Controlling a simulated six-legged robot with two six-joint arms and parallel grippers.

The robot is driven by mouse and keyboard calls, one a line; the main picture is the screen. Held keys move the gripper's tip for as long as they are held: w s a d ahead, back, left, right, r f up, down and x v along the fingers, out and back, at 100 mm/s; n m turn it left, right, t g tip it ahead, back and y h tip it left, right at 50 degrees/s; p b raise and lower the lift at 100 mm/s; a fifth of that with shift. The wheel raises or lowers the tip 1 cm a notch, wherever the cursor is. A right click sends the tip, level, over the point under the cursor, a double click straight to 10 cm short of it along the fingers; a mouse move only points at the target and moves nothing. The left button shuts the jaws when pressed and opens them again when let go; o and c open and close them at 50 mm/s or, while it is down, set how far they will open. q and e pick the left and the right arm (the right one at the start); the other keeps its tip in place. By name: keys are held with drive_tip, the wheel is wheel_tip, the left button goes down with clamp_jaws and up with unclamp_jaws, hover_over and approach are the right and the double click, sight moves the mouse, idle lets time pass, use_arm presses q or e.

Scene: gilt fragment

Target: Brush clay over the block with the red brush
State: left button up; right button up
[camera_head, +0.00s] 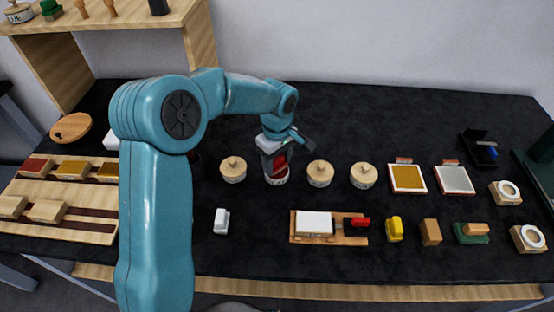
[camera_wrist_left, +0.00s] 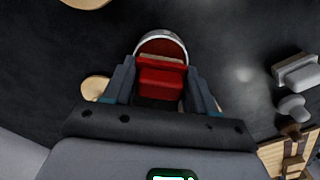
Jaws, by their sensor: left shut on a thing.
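My left gripper (camera_head: 275,158) is shut on the red brush (camera_head: 279,163) and holds it pointing down at an open jar (camera_head: 277,180) in the middle of the table. In the left wrist view the red brush (camera_wrist_left: 161,82) sits between both fingers. The round rim of the jar (camera_wrist_left: 160,38) and its dark red inside show just beyond it. The brush's tip is hidden, so I cannot tell how deep it reaches. The white block (camera_head: 313,222) lies on a wooden board (camera_head: 329,241) at front centre, with a red-handled black piece (camera_head: 357,223) at its right. My right gripper is not in view.
Lidded jars (camera_head: 233,169) (camera_head: 320,173) stand on both sides of the open jar. A white piece (camera_head: 221,221) lies in front. A yellow piece (camera_head: 394,229) and a brown block (camera_head: 431,232) lie right of the board. Dark table is bare between the rows.

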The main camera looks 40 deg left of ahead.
sight(277, 158)
use_arm(q)
drive_tip(key=shift+s+f+b, duration=0.1)
drive_tip(key=shift+f+b, duration=0.3)
drive_tip(key=shift+b, duration=0.05)
idle(1.4)
drive_tip(key=shift+r+p, duration=1.95)
drive_tip(key=shift+r, duration=0.9)
drive_tip(key=shift+r+p, duration=0.45)
drive_tip(key=shift+r, duration=0.3)
drive_tip(key=shift+f, duration=0.1)
